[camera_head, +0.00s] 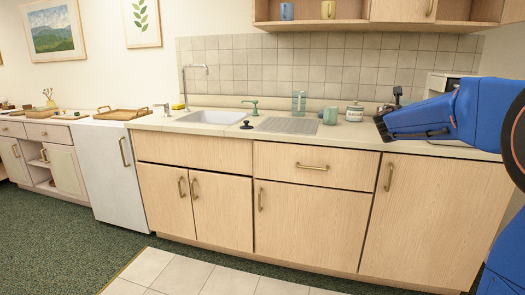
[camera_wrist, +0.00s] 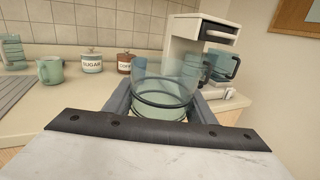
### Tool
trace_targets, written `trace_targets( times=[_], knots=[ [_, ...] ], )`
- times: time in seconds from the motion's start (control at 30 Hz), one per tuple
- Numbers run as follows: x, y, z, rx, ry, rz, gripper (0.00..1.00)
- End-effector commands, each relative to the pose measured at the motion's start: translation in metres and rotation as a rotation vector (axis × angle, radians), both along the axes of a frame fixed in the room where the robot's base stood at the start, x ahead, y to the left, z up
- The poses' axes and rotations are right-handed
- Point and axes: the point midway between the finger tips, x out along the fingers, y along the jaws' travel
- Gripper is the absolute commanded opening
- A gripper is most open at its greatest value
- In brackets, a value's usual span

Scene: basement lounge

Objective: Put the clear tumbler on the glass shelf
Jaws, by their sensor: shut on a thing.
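The clear tumbler (camera_wrist: 165,88) is between the fingers of my gripper (camera_wrist: 160,108) in the wrist view, upright, with its open rim up. My gripper is shut on it. In the head view my gripper (camera_head: 383,128) is above the right part of the counter, in front of the coffee machine; I cannot make out the tumbler there. I cannot identify a glass shelf in either view.
The counter (camera_head: 215,128) holds a sink, a clear glass item (camera_head: 299,101), a green mug (camera_head: 330,115), a sugar jar (camera_head: 354,112) and a coffee machine (camera_wrist: 190,48) with a carafe. Wall cabinets (camera_head: 340,12) hang above. The carpet (camera_head: 60,230) in front is clear.

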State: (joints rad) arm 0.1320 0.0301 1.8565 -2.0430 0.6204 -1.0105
Motion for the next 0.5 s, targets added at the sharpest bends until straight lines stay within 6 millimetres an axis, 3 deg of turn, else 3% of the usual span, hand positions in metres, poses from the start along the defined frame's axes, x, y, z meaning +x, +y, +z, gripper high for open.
trace_targets(
  times=[0.5],
  knots=[
    [0.036, 0.015, -0.077, 0.0, 0.006, -0.033, 0.19]
  ],
)
